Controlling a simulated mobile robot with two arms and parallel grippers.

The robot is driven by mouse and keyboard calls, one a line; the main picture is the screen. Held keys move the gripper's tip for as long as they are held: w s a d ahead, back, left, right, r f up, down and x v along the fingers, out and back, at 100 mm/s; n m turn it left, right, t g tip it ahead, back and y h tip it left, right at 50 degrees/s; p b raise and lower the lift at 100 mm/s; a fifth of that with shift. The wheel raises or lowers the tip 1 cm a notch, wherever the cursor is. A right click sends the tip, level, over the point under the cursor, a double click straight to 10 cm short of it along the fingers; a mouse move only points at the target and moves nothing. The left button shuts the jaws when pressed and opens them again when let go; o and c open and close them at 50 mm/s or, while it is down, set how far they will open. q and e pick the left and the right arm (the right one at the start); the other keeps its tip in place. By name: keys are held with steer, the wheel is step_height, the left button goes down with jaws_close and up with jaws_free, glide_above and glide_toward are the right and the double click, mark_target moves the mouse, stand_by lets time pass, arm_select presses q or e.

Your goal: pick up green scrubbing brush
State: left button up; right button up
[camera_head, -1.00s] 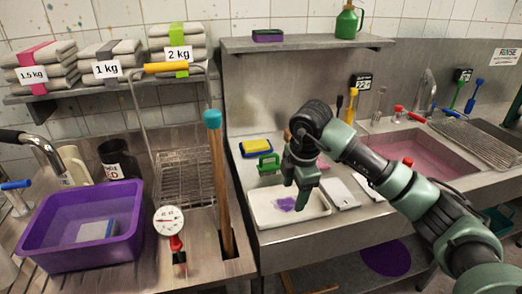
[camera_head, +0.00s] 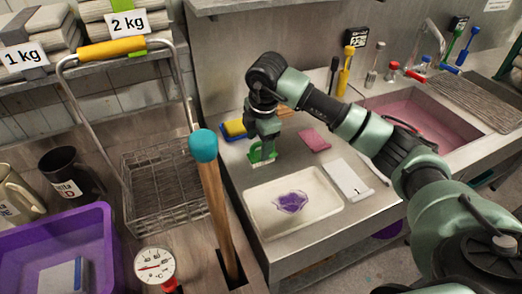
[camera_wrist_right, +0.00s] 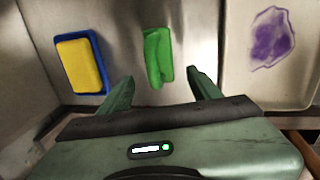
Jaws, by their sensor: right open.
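The green scrubbing brush (camera_head: 263,154) lies on the steel counter between the white tray and a yellow and blue sponge. In the wrist view the brush (camera_wrist_right: 158,57) is just beyond and between the two fingers, apart from both. My right gripper (camera_head: 262,140) points down at the brush, partly covering it in the head view. In the wrist view my right gripper (camera_wrist_right: 160,82) is open and empty. My left gripper is not in view.
The yellow and blue sponge (camera_head: 234,130) lies left of the brush. The white tray (camera_head: 331,195) with a purple stain is in front. A pink cloth (camera_head: 315,139) lies to the right. A teal-topped wooden stick (camera_head: 216,195) stands upright at left.

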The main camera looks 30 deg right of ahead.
mark_target(257, 155)
steer(key=f, duration=0.1)
steer(key=f+p, duration=0.1)
steer(key=f, duration=0.2)
steer(key=shift+w+f+p, duration=0.3)
steer(key=shift+w+p, duration=0.05)
steer(key=shift+p, duration=0.05)
steer(key=shift+f, duration=0.3)
jaws_close()
